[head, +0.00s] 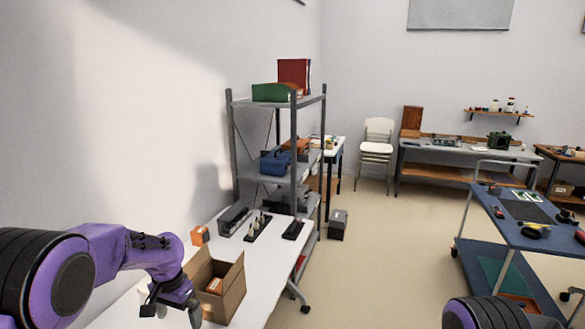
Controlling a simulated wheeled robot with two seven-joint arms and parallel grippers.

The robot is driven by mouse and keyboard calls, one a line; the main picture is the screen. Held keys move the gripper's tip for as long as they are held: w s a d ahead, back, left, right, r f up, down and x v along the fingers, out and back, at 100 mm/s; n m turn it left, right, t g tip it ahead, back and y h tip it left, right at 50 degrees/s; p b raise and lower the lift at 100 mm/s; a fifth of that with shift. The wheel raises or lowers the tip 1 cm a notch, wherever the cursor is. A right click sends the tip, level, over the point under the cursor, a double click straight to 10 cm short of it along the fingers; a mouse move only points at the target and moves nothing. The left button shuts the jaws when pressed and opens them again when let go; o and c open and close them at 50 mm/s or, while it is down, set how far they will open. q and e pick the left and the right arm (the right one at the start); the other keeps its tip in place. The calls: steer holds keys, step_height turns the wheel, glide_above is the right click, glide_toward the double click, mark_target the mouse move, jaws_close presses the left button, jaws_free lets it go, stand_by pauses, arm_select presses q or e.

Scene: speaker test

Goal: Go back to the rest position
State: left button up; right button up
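My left arm, purple and black, reaches in from the left over the white table (262,262). Its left gripper (172,309) points down near the table's front, just left of an open cardboard box (232,292). Its two dark fingers look spread apart, with nothing seen between them. Whether the gripper touches the box cannot be told. Of my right arm only a purple and black link shows at the bottom right edge; its gripper is out of view.
A small orange box (214,286) lies in the cardboard box; another orange box (200,235) stands behind it. Dark trays and holders line the table's far end. A grey shelf rack (292,150) stands behind. A blue cart (516,232) is at right, with open floor (385,250) between.

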arm_select(q)
steer(key=s+f+n, duration=0.2)
steer(key=s+f, duration=0.4)
steer(key=f, duration=0.1)
steer(key=s+f+n+t, duration=0.1)
steer(key=s+f+n, duration=0.1)
steer(key=s+f, duration=0.4)
steer(key=s+f+n, duration=0.1)
steer(key=s+f, duration=0.5)
steer(key=f, duration=0.3)
steer(key=shift+s+d+n+t+y, duration=0.1)
steer(key=shift+s+n+t+y, duration=0.1)
steer(key=shift+n+t+y, duration=0.15)
steer(key=s+a+n+t+y, duration=0.15)
steer(key=s+n, duration=0.25)
steer(key=s, duration=1.5)
step_height(320, 180, down, 13)
steer(key=y+b, duration=0.1)
steer(key=b, duration=1.2)
steer(key=shift+a+b, duration=0.3)
arm_select(e)
step_height(320, 180, down, 14)
steer(key=shift+s+r, duration=0.15)
steer(key=shift+s, duration=0.2)
